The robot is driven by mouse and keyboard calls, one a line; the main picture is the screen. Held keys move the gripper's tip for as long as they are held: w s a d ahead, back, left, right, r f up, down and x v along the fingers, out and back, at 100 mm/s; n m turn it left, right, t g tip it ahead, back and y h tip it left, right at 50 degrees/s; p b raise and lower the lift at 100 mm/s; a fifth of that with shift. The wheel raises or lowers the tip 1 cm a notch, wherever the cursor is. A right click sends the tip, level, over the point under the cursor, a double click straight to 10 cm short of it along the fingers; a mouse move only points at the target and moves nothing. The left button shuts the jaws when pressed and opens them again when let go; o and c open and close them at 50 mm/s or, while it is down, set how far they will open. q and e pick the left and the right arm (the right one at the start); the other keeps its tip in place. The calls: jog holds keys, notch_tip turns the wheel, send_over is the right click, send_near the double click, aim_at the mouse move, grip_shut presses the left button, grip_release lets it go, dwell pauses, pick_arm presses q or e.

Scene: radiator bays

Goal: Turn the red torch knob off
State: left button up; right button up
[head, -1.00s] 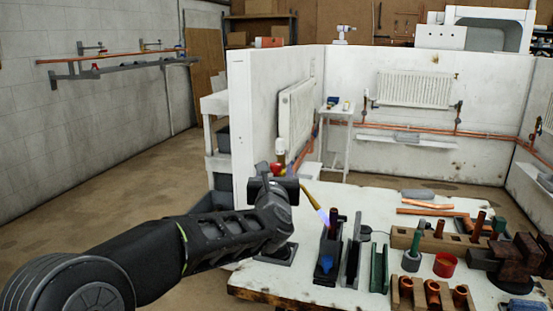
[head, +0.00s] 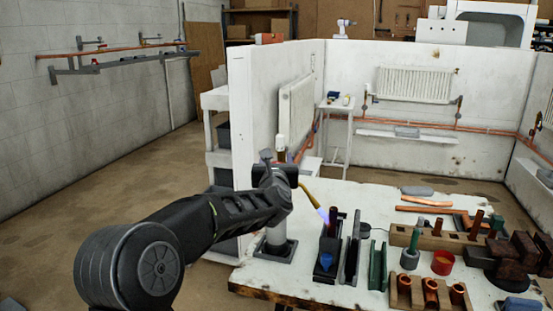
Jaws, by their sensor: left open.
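The torch stands in a grey holder (head: 275,250) on the left side of the white bench. Its pale upper end (head: 281,142) shows above my left gripper, and its brass tube (head: 309,194) slants down to the right. A pale blue-violet flame (head: 323,214) burns at the tip, beside an upright copper pipe. My left gripper (head: 276,173) is open at the torch's upper part and covers much of it. The red knob is hidden behind the gripper. I cannot tell whether the fingers touch it. My right gripper is out of view.
The white bench (head: 330,294) holds a dark stand with a blue part (head: 326,262), a green channel (head: 377,266), a red cup (head: 443,263), wooden pipe racks (head: 405,291) and a dark brown block assembly (head: 515,255). A white partition (head: 243,110) rises behind the torch.

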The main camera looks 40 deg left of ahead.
pick_arm(q)
jog(key=shift+c, duration=0.4)
grip_shut()
